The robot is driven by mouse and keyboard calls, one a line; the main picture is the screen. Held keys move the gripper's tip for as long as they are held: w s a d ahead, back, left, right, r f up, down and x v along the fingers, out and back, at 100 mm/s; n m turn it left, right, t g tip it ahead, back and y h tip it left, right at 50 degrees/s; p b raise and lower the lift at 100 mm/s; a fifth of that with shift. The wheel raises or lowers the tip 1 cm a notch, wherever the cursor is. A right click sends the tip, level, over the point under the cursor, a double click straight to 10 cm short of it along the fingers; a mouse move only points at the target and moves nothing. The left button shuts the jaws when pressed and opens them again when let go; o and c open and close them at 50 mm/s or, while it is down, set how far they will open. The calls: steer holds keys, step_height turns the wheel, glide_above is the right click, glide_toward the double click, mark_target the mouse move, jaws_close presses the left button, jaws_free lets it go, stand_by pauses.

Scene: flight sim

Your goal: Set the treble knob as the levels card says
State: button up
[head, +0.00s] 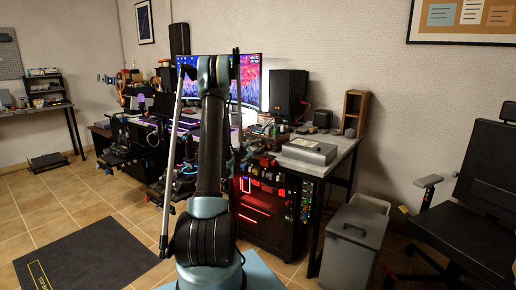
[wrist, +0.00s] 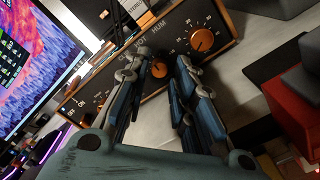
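In the wrist view, an amplifier panel (wrist: 100,75) with a wooden frame shows orange knobs. A small orange knob (wrist: 158,69) sits between my gripper's (wrist: 162,61) fingertips, with a visible gap on each side. The fingers are apart; contact with the knob cannot be seen. A larger orange knob (wrist: 202,40) with a light scale is just right of the fingers. The words HOT and HUM are readable above the small knob; which knob is treble I cannot tell. I make out no readable levels card. In the head view, my arm hides the gripper and amplifier.
A lit monitor (wrist: 38,55) stands close at left in the wrist view. A red box (wrist: 298,95) and dark objects lie at right. In the head view, the desk (head: 345,158) holds a speaker (head: 288,93) and grey box (head: 308,151). A bin (head: 352,240) and chair (head: 480,200) stand at right.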

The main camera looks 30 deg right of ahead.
steer(key=shift+w+d, duration=0.15)
steer(key=shift+d, duration=0.2)
steer(key=shift+c, duration=0.3)
jaws_close()
steer(key=shift+a+m, duration=0.1)
steer(key=shift+m, duration=0.2)
steer(key=m, duration=0.2)
steer(key=shift+m, duration=2.5)
